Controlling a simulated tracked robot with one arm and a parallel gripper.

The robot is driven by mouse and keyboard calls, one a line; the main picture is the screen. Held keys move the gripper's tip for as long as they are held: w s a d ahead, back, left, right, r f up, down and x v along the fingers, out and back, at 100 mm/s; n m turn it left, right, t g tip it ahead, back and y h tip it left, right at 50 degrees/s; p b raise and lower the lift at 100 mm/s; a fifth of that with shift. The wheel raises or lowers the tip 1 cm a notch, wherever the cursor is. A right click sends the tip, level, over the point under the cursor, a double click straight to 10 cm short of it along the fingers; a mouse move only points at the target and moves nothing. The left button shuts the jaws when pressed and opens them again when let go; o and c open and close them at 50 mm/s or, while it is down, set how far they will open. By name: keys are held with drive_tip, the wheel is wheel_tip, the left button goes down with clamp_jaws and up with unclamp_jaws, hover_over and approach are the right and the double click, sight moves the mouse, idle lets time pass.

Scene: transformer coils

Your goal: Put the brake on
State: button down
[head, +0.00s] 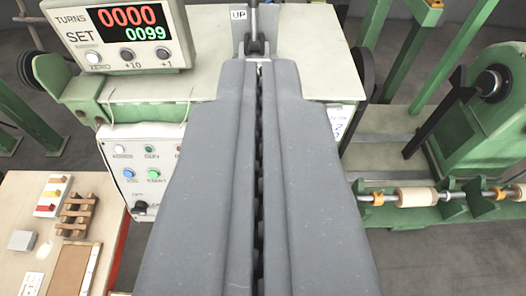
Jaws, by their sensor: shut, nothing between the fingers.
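My gripper (259,68) fills the middle of the view, its two long grey fingers pointing away from me. The fingers are shut, with only a thin dark seam between them. A metal lever (254,20) with a dark forked foot stands just beyond the fingertips, beside a small plate marked UP (238,14). The lever's upper end is cut off by the picture edge. I cannot tell whether the fingertips touch its foot. No part readable as a brake is labelled; the label (335,122) right of the fingers is partly hidden.
A counter box (120,35) reads TURNS 0000 and SET 0099. A white button panel (146,168) is below it. A bench (22,200) with small wooden parts is at lower left. A green machine (480,125) and a shaft with rollers (416,197) stand at right.

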drive_tip(key=shift+s, duration=0.1)
drive_tip(key=w+d+f+n+t+h+b, duration=0.1)
drive_tip(key=w+d+f+n+t+b, duration=0.2)
drive_tip(key=w+f+n, duration=0.4)
drive_tip(key=w+d+f+n+t+b, duration=0.1)
drive_tip(key=w+d+f+n+b, duration=0.35)
drive_tip(key=w+f, duration=0.4)
wheel_tip(320, 180, down, 28)
drive_tip(key=a+n+g+y+b, duration=0.2)
drive_tip(key=n+g+y+b, duration=0.2)
drive_tip(key=n+y, duration=0.6)
drive_tip(key=n, duration=0.2)
drive_tip(key=shift+w+a+n, duration=0.2)
drive_tip(key=shift+a+n, duration=0.05)
drive_tip(key=shift+n, duration=0.1)
drive_tip(key=shift+r, duration=0.15)
drive_tip(key=b+x, duration=0.2)
drive_tip(key=x, duration=0.8)
